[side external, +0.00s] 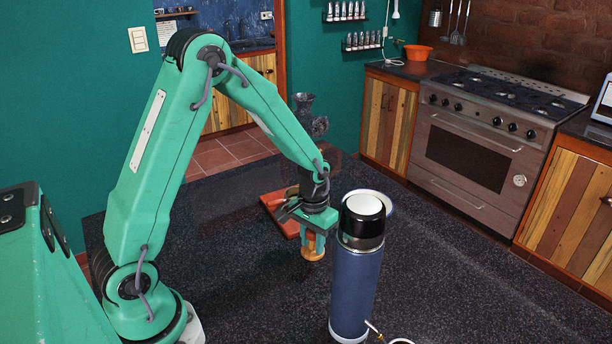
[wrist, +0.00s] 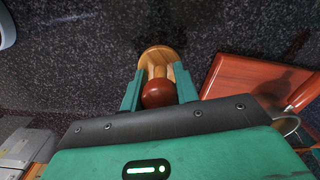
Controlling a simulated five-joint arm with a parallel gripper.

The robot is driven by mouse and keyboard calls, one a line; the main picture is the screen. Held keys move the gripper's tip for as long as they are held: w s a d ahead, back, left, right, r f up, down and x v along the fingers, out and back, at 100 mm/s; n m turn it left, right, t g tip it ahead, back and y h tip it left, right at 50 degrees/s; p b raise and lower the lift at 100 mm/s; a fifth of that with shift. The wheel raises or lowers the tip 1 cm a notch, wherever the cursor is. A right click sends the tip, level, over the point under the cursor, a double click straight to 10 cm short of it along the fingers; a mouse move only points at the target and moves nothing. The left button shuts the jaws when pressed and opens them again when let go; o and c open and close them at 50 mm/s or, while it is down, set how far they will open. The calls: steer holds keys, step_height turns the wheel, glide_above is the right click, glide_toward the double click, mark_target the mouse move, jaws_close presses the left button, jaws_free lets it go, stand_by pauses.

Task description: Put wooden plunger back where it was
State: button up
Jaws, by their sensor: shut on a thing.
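The wooden plunger (side external: 313,254) shows as a light-wood disc below my gripper (side external: 315,237) in the side view. In the wrist view the plunger (wrist: 158,54) has a wide pale end at the far side and a dark red-brown round knob nearer the camera. The teal fingers of my gripper (wrist: 160,80) are shut on it, one on each side, just past the knob. The plunger looks upright. I cannot tell if its lower end touches the dark counter. A dark metal grinder (side external: 304,106) stands behind my forearm, its lower part hidden.
A reddish wooden board (side external: 276,201) lies beside my gripper, also at the right of the wrist view (wrist: 243,76). A tall blue bottle (side external: 353,285) with a black and white top stands close at the right. The speckled counter (side external: 250,290) is clear in front.

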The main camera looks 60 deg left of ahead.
steer(key=o, duration=1.1)
steer(key=shift+r, duration=0.1)
step_height(320, 180, up, 11)
steer(key=shift+r, duration=0.6)
